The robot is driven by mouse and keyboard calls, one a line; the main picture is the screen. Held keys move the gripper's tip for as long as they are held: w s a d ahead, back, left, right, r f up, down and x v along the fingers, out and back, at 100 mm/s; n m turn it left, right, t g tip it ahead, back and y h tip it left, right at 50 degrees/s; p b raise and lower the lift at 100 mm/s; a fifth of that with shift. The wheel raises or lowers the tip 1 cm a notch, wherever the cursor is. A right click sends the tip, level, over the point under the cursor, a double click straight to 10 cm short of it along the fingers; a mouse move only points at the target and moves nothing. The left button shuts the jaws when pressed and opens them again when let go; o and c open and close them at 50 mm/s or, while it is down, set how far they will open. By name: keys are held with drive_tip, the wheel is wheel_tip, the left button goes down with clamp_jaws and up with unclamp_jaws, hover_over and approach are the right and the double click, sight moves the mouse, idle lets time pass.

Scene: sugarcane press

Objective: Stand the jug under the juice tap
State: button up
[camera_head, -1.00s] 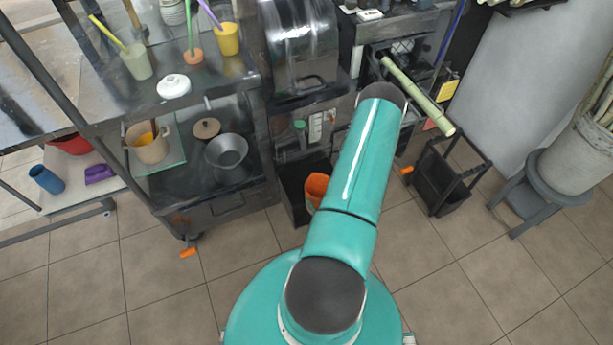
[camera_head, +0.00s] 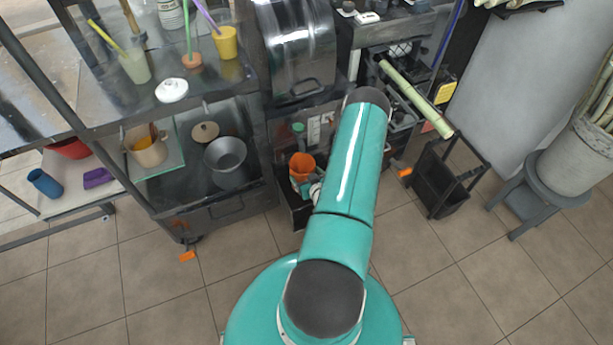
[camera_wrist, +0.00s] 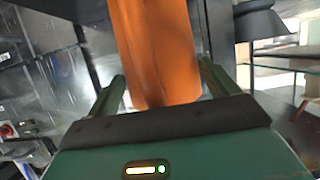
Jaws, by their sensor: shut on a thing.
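The orange jug (camera_head: 302,162) is in front of the dark metal press cabinet, above the dark low tray on the floor. In the wrist view the jug (camera_wrist: 158,50) is large and looks about upright, between two green fingers. My gripper (camera_wrist: 165,90) is shut on it. In the head view my gripper (camera_head: 304,186) is mostly hidden behind my teal arm, with the jug just above it. I cannot make out the juice tap for certain; a small green part (camera_head: 298,128) shows on the press front above the jug.
The press's rounded metal housing (camera_head: 300,55) rises behind. A black stand (camera_head: 440,180) and a grey stool (camera_head: 535,195) are at right. The tiled floor in front is mostly clear.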

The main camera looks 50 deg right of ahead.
drive_tip(key=shift+f, duration=0.2)
drive_tip(key=o, duration=1.1)
drive_tip(key=shift+o, duration=0.2)
drive_tip(key=shift+r, duration=0.15)
drive_tip(key=v, duration=1.2)
drive_tip(key=shift+d, duration=0.1)
